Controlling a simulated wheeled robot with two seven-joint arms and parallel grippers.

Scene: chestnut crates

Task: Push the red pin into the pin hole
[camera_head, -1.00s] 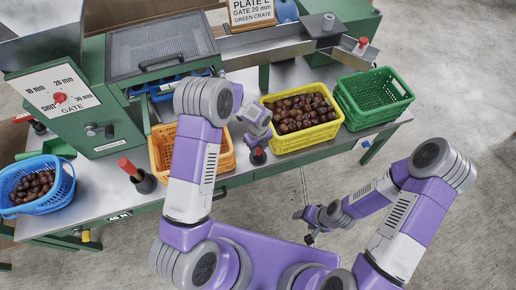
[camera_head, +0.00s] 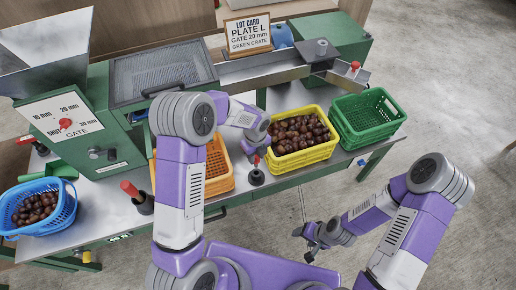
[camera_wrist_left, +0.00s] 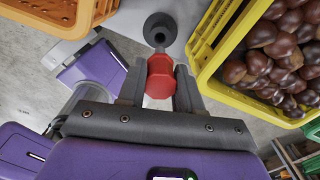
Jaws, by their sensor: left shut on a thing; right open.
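My left gripper (camera_wrist_left: 160,92) is shut on the red pin (camera_wrist_left: 161,76), whose red faceted head sits between the two fingers. In the head view the red pin (camera_head: 257,160) shows below my left gripper (camera_head: 259,149). A black round holder (camera_head: 257,177) stands on the table right under it. My right gripper (camera_head: 314,252) hangs open and empty over the floor, away from the table.
The yellow crate (camera_head: 310,155) of chestnuts stands close right of the holder, the orange crate (camera_head: 222,183) close left. A green crate (camera_head: 366,137) is further right. Another red-handled piece in a black holder (camera_head: 144,204) stands left. A red knob (camera_head: 355,66) sits on the chute.

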